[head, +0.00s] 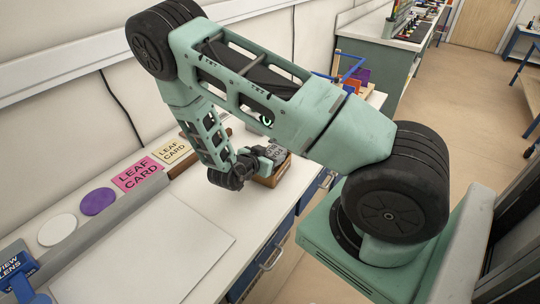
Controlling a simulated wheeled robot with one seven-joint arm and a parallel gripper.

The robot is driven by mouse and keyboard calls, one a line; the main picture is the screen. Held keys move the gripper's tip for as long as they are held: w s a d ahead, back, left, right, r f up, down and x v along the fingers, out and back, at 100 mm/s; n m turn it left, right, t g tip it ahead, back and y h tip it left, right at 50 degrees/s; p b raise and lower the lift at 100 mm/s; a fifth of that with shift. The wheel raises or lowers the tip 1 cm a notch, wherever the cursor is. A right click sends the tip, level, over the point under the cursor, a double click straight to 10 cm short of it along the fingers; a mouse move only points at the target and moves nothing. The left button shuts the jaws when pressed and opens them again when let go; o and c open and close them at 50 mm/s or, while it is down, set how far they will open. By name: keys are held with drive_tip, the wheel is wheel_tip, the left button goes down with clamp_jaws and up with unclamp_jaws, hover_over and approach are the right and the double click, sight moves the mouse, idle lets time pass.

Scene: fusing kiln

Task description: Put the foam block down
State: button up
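My gripper (262,158) is at the end of my arm, low over the white counter (190,248). Its fingers are small and partly hidden by the wrist. A dark grey block (277,151), which may be the foam block, shows right at the fingers. It is at the top of a small brown box (272,177) on the counter. I cannot tell whether the fingers grip the grey block, or whether it rests in the box or is held just above it.
A pink leaf card (138,174), a cream leaf card (173,151), a purple disc (98,201) and a white disc (57,229) lie along the wall. A blue view lens (20,272) stands front left. A large pale sheet (145,250) covers the near counter. Coloured sheets (357,80) stand behind my arm.

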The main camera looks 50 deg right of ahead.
drive_tip(key=o, duration=0.3)
drive_tip(key=shift+o, duration=0.2)
